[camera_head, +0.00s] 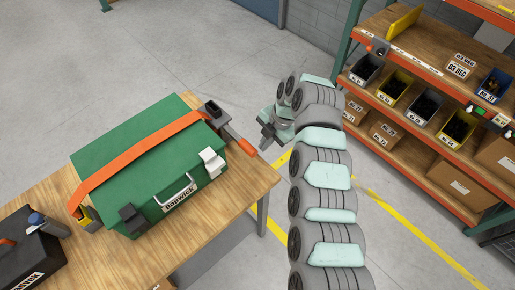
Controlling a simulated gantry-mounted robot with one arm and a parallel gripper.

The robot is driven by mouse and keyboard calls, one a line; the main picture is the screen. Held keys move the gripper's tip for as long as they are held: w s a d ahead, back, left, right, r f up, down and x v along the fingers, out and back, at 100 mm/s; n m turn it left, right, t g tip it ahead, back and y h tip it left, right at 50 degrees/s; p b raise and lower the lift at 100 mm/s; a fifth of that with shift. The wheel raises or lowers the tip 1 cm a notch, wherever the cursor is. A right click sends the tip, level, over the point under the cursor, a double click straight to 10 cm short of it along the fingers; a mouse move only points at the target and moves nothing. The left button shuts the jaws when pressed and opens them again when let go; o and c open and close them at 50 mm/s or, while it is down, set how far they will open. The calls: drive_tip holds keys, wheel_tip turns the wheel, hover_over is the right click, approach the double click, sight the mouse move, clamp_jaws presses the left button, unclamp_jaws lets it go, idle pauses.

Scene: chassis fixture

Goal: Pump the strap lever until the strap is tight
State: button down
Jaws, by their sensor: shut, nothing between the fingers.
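The strap lever (233,135) extends from the ratchet to the lower right and ends in an orange grip (246,147). My gripper (265,133) is just right of the lever grip, apart from it in the picture. It is shut and empty. How tight the strap is cannot be told.
A dark toolbox (28,255) and a blue-capped item (45,224) sit at the table's left. A shelf rack (410,60) with several bins stands at the right. My arm fills the middle right. The floor behind the table is clear.

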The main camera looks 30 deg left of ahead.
drive_tip(key=shift+w+d+r, duration=0.1)
drive_tip(key=shift+d+r, duration=0.3)
drive_tip(key=shift+r, duration=0.25)
drive_tip(key=shift+d+r, duration=0.4)
drive_tip(key=shift+r, duration=0.3)
drive_tip(key=shift+w+d+r, duration=0.1)
drive_tip(key=shift+d+r, duration=0.3)
drive_tip(key=shift+r, duration=0.25)
drive_tip(key=w+a+f+m+h+p, duration=0.15)
drive_tip(key=w+m+h+p, duration=0.35)
drive_tip(key=m, duration=0.6)
drive_tip(key=s+a+r+m+t+y+p, duration=0.1)
drive_tip(key=s+a+r+m+p, duration=0.3)
drive_tip(key=m, duration=0.7)
drive_tip(key=s+a+p, duration=0.2)
drive_tip(key=a, duration=0.2)
drive_tip(key=shift+m, duration=0.3)
